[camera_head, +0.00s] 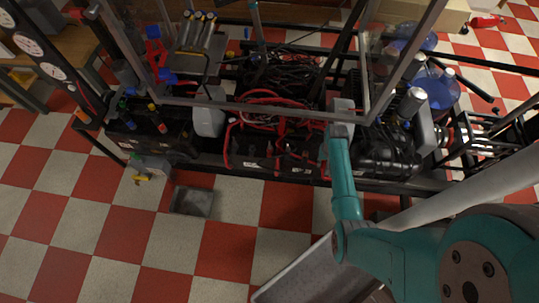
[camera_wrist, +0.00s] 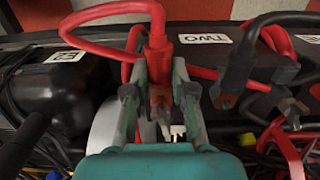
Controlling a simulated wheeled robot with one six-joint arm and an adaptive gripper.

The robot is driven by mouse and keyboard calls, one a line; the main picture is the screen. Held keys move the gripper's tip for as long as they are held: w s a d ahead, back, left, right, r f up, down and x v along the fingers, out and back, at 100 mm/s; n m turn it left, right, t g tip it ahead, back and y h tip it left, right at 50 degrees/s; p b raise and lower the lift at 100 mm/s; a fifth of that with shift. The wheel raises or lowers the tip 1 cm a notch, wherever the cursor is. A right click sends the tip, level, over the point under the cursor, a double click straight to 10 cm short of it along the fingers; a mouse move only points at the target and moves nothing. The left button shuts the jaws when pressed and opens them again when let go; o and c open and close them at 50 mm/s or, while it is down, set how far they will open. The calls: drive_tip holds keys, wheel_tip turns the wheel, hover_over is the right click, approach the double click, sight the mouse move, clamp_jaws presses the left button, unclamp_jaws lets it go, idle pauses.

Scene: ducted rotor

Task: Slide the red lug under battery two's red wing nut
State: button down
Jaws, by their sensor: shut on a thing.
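In the wrist view my gripper (camera_wrist: 158,95) is shut on the red lug (camera_wrist: 157,58). The lug's red sleeve sits between the two fingers, with its copper end toward the palm. A red cable (camera_wrist: 100,10) rises from it and loops left. Battery two (camera_wrist: 235,62) is the black case with the white "TWO" label, just right of and beyond the fingers. I cannot clearly pick out the red wing nut, so I cannot tell whether the lug touches it. In the head view the battery row (camera_head: 270,160) is seen, but the arm end hides the fingers and lug.
A dark cable with a copper lug (camera_wrist: 228,100) lies close right of the fingers, and another red cable passes behind. In the head view, frame bars (camera_head: 240,107) cross above the batteries. A grey tray (camera_head: 192,201) lies on the floor.

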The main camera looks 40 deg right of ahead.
drive_tip(key=shift+w+d, duration=0.35)
drive_tip(key=c, duration=0.9)
unclamp_jaws()
drive_tip(key=r, duration=1.2)
drive_tip(key=shift+w+d, duration=0.15)
drive_tip(key=shift+w, duration=0.05)
